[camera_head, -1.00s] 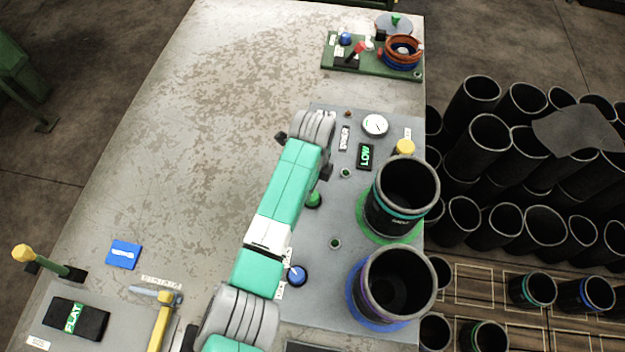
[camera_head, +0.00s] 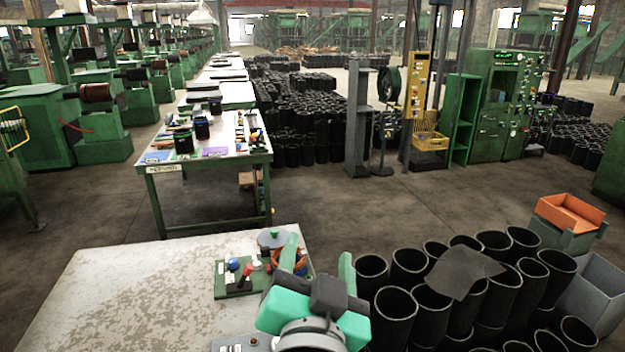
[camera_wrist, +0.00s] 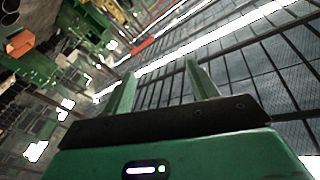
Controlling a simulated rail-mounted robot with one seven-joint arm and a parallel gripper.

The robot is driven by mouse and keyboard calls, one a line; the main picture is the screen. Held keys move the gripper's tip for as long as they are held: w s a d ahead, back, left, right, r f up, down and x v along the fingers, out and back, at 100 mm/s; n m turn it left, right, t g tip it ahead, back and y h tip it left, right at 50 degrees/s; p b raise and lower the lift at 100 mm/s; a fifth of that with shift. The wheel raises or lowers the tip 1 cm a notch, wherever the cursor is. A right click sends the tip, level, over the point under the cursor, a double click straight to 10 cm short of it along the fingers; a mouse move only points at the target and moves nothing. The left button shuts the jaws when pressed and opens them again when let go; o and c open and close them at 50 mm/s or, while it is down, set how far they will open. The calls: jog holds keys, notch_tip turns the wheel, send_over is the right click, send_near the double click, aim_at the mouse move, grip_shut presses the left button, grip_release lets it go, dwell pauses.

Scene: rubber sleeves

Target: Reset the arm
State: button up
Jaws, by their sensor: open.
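My gripper (camera_head: 319,250) is raised over the right side of the near table (camera_head: 110,300), its two green fingers pointing up and apart. Nothing is between them. In the wrist view the open gripper (camera_wrist: 163,70) points toward the roof beams and skylights. The arm's wrist partly hides a green board (camera_head: 235,290) that holds a blue knob, red-handled parts and an orange coil at the table's far right corner.
Many black rubber sleeves (camera_head: 395,312) stand upright right of the gripper, with a dark flat sheet (camera_head: 462,272) on top. An orange bin (camera_head: 570,212) stands farther right. A second green work table (camera_head: 205,160) is beyond open floor (camera_head: 350,205).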

jog(key=s+r+n+t+y, duration=0.1)
jog(key=s+r+n+t, duration=0.5)
jog(key=s+r, duration=0.9)
notch_tip(320, 180, up, 20)
jog(key=a+p, duration=0.1)
jog(key=p, duration=2)
jog(key=shift+y+p, duration=0.3)
jog(key=shift+y, duration=0.1)
